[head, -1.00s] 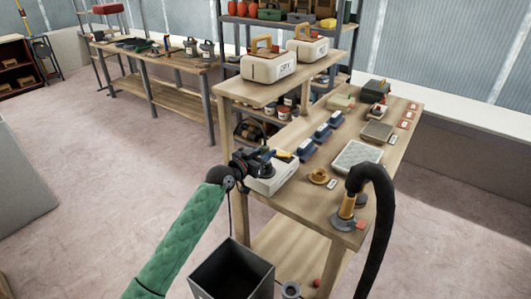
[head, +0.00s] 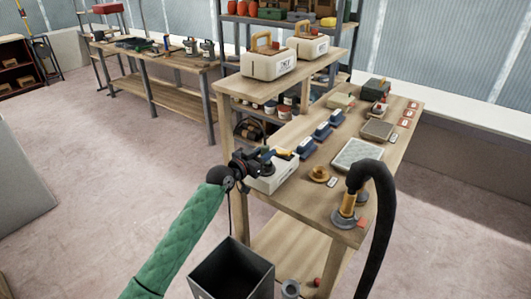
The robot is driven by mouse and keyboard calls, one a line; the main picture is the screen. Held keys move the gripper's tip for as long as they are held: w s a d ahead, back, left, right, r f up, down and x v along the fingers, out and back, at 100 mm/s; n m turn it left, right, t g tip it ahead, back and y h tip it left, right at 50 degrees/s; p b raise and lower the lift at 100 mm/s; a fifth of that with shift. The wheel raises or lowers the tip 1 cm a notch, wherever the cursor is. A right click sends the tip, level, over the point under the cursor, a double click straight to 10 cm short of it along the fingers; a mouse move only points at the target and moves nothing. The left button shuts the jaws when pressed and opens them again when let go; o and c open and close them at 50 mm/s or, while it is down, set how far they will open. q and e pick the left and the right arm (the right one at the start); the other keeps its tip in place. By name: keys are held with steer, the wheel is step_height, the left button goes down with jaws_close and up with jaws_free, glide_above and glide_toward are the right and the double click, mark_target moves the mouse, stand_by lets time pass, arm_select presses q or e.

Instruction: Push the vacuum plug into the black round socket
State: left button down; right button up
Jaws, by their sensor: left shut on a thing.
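My left gripper (head: 262,158) is at the left front edge of the workbench, over a white box (head: 279,179). It is shut on a small dark thing, which I take to be the vacuum plug; the fingers and its small size hide its shape. A black round part (head: 268,169) shows just under the fingers at the box, and it may be the socket. I cannot tell whether plug and socket touch or how deep the plug sits. A yellow-orange piece (head: 284,153) shows just right of the gripper. My right gripper is not in view.
The workbench (head: 309,202) also holds blue blocks (head: 322,131), a grey-white panel (head: 357,155) and an orange round part (head: 319,173). A black hose (head: 381,220) arches over a tool (head: 346,213) at the right front. A dark open bin (head: 232,270) stands below.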

arm_select(q)
steer(key=shift+s+f, duration=0.1)
steer(key=shift+f, duration=0.45)
steer(key=c, duration=1.5)
jaws_free()
steer(key=shift+c, duration=0.2)
steer(key=o, duration=0.4)
steer(key=shift+o, duration=0.2)
steer(key=shift+r, duration=0.1)
steer(key=shift+r, duration=0.1)
